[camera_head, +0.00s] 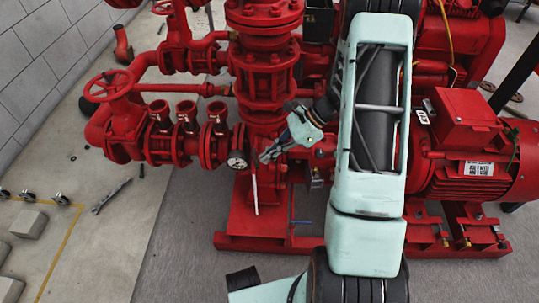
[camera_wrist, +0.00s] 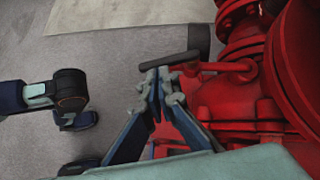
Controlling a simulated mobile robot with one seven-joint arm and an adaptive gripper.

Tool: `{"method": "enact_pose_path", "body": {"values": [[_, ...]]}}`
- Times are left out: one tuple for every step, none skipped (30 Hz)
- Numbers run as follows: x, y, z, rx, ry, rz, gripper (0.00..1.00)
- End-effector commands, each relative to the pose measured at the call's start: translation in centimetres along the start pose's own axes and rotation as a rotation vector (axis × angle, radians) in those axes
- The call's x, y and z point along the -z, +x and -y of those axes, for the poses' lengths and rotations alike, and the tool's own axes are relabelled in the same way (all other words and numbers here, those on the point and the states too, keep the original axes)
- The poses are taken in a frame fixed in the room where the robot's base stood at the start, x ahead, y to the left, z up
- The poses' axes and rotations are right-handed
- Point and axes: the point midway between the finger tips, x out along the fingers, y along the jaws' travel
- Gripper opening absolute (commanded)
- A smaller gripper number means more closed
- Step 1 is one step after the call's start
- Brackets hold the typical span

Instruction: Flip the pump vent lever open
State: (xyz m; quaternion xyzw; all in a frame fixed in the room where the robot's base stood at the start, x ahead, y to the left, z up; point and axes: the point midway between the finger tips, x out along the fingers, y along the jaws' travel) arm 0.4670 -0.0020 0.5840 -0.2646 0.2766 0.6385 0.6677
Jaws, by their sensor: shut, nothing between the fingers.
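The pump vent lever appears to be the thin bar (camera_head: 256,195) hanging down below the round gauge in the head view, red at the top and pale lower down. In the wrist view a dark grey bar (camera_wrist: 168,61), probably the same lever, lies across just beyond my fingertips, at the end of a short red pipe (camera_wrist: 232,68). My gripper (camera_head: 264,157) is at the lever's upper end in the head view. Its fingers (camera_wrist: 161,76) are shut with nothing between them. I cannot tell whether the tips touch the bar.
The round gauge (camera_head: 238,161) sits close left of my gripper. Red valves and pipework (camera_head: 160,135) stand at left, and the red motor (camera_head: 475,165) at right. Grey floor (camera_head: 185,240) is free at front left. A wrench (camera_head: 110,196) lies on the floor.

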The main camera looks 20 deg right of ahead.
Motion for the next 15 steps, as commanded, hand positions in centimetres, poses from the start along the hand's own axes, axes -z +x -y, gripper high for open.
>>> {"method": "enact_pose_path", "body": {"values": [[-0.2,0.0,-0.1,-0.001,0.001,0.001,0.0],[-0.3,0.0,-0.2,-0.001,0.001,0.001,0.0],[-0.6,0.1,-0.4,0.002,0.005,0.003,0.0],[-0.6,0.2,-0.5,0.014,0.016,0.003,0.0],[-0.6,0.3,-0.6,0.026,0.027,0.003,0.0],[-0.7,0.4,-0.6,0.042,0.042,0.003,0.0],[-0.7,0.5,-0.7,0.051,0.052,0.002,0.0],[-0.8,0.6,-0.7,0.06,0.061,0.002,0.0],[-0.8,0.7,-0.8,0.069,0.071,0.001,0.0],[-1.0,0.7,-0.9,0.071,0.074,0.001,0.0],[-1.1,0.8,-0.9,0.071,0.074,0.002,0.0],[-1.1,0.9,-0.9,0.071,0.072,0.001,0.0],[-1.1,1.0,-0.9,0.071,0.072,0.0,0.0],[-1.1,1.0,-0.9,0.071,0.072,0.0,0.0],[-1.0,1.1,-0.9,0.071,0.071,0.0,0.0]]}}
